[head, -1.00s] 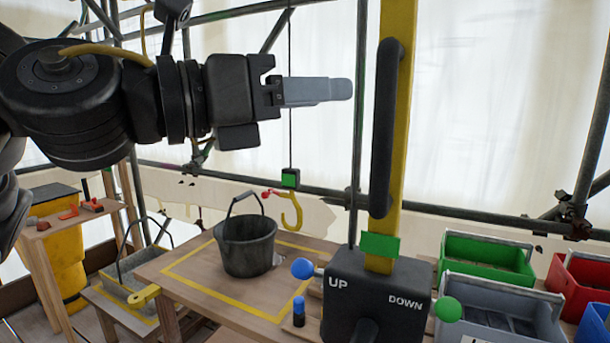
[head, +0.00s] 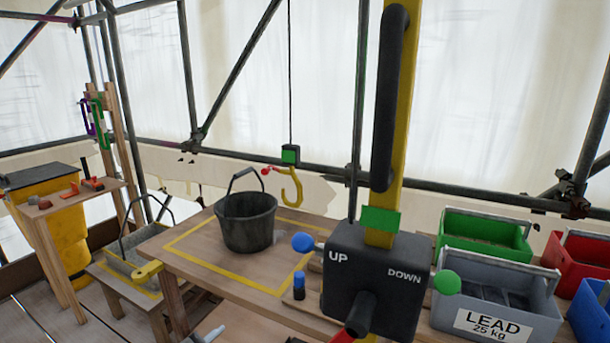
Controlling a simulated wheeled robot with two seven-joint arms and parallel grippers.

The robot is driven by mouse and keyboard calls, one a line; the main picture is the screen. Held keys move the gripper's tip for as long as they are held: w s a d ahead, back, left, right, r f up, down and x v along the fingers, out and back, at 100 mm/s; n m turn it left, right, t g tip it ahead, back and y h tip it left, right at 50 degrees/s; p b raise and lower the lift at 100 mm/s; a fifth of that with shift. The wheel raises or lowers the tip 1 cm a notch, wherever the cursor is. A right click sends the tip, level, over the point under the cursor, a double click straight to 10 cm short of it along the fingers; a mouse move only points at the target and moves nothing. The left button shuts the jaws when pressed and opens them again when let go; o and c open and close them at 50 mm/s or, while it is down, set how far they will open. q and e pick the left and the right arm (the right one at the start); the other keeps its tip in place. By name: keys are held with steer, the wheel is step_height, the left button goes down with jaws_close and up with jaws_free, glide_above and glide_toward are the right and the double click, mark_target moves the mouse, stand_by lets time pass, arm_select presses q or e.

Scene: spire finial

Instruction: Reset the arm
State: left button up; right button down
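The arm and gripper that reached across the upper left are gone from there. A small pale grey tip (head: 214,333) shows at the bottom edge, below the wooden table. It resembles my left gripper's finger, but too little shows to be sure or to tell open from shut. My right gripper is not in view.
A black bucket (head: 246,222) stands on the wooden table (head: 190,262). A yellow hook (head: 292,188) hangs behind it. A black UP/DOWN lever box (head: 372,278) with a yellow post stands close in front. Coloured bins, including a grey LEAD bin (head: 455,312), are at right.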

arm_select(q)
steer(key=s+a+f+n+g+y, duration=0.2)
steer(key=s+a+f+n+g, duration=0.25)
steer(key=s+f, duration=0.75)
steer(key=s+a+f+n+g+y, duration=0.1)
steer(key=s+a+f+n+g, duration=0.35)
steer(key=s+f, duration=0.7)
steer(key=s+f+g, duration=0.1)
steer(key=s+f, duration=0.1)
steer(key=f, duration=1)
steer(key=s+f+g, duration=0.1)
steer(key=s+f, duration=0.1)
steer(key=f, duration=1)
steer(key=s+a+f, duration=0.2)
steer(key=s+f, duration=1.2)
steer(key=s, duration=0.1)
steer(key=shift+s+a+f+m+g, duration=0.15)
steer(key=shift+s+a+m+g, duration=0.1)
steer(key=shift+m+g, duration=0.15)
